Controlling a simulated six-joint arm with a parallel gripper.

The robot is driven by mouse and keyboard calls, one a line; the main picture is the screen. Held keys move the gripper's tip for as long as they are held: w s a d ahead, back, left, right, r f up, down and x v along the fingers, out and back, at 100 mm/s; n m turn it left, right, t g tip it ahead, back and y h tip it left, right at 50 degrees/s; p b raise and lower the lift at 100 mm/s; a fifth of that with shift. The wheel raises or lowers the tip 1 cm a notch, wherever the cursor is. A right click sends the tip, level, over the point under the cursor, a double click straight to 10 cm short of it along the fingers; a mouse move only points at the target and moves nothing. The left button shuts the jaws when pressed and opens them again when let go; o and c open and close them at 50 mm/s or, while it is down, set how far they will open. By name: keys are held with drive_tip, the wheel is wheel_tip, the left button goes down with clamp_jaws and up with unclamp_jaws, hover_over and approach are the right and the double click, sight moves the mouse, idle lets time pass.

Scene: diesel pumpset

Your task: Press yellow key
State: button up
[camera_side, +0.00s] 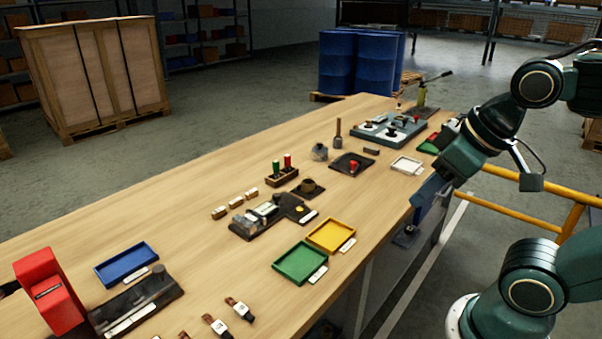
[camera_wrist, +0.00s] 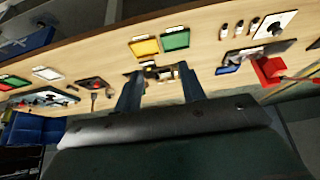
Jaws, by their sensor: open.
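A small round yellow key (camera_side: 299,209) sits on a low dark device (camera_side: 262,218) near the middle of the table in the side view. In the wrist view the device (camera_wrist: 165,73) shows small between my fingers, and the key itself is too small to tell there. My gripper (camera_side: 424,200) is at the table's right edge in the side view, well apart from the device. Its two fingers stand wide apart with nothing between them in the wrist view (camera_wrist: 160,85).
Yellow (camera_side: 331,236) and green (camera_side: 300,263) trays lie in front of the device. A rack with green and red pegs (camera_side: 282,176) stands behind it. A red box (camera_side: 48,291) and blue tray (camera_side: 127,265) are at left. Bare wood lies between device and blue tray.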

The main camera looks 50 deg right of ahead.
clamp_jaws()
idle(1.5)
